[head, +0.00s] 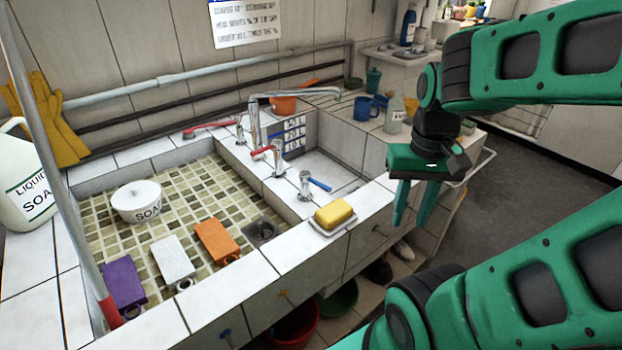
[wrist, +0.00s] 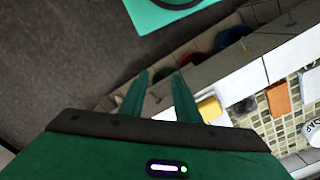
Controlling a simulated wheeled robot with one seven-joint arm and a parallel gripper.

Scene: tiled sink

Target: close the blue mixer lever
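The blue mixer lever (head: 319,184) sits on a chrome mixer base (head: 304,188) on the tiled ledge in front of the small basin. It points to the right and slightly toward the front, over the basin's edge. A matching red lever (head: 263,152) stands on another chrome base to its left and farther back. My green gripper (head: 411,215) hangs in the air to the right of the blue lever, well apart from it, fingers down. In the wrist view my gripper (wrist: 160,76) has its fingers apart with nothing between them. I cannot make out the lever there.
A yellow sponge on a dish (head: 333,214) sits on the front ledge near the blue lever. A tall chrome faucet (head: 256,120) stands behind. The tiled sink at left holds a soap bowl (head: 137,202) and several coloured blocks. A blue mug (head: 365,108) stands on the right counter.

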